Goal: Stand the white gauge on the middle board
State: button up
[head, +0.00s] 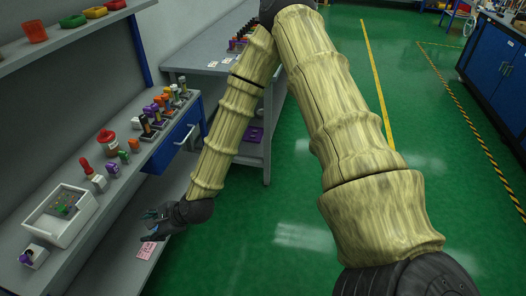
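My gripper (152,226) is at the lower left of the head view, small and dark, in front of the bench's front edge and above a lower board (132,272). Its fingers point left; I cannot tell whether they are open or shut, or whether they hold anything. The middle board (112,205) of the unit at left carries a row of small items. No gauge is clearly recognisable. A small white piece (99,183) stands on this board, and a white piece with a purple part (34,256) is near its front; either's identity is unclear.
A white tray (85,214) is on the board, with several coloured-topped tools in a row behind it. The upper shelf (75,36) holds coloured bins. A pink card (149,249) lies below my gripper. Green floor at right is open.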

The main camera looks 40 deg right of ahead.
jog(key=s+d+f+n+g+h, duration=0.4)
jog(key=s+f+n, duration=0.5)
jog(key=s+f, duration=0.6)
jog(key=s+d+f+n+g+h, duration=0.1)
jog(key=s+d+f+n, duration=0.1)
jog(key=s+d+n, duration=0.4)
jog(key=s+d+f+n+g+h, duration=0.1)
jog(key=s+d+n, duration=0.5)
jog(key=s, duration=0.6)
jog(key=shift+f+g+h, duration=0.3)
jog(key=shift+f+g, duration=0.45)
jog(key=shift+g, duration=0.05)
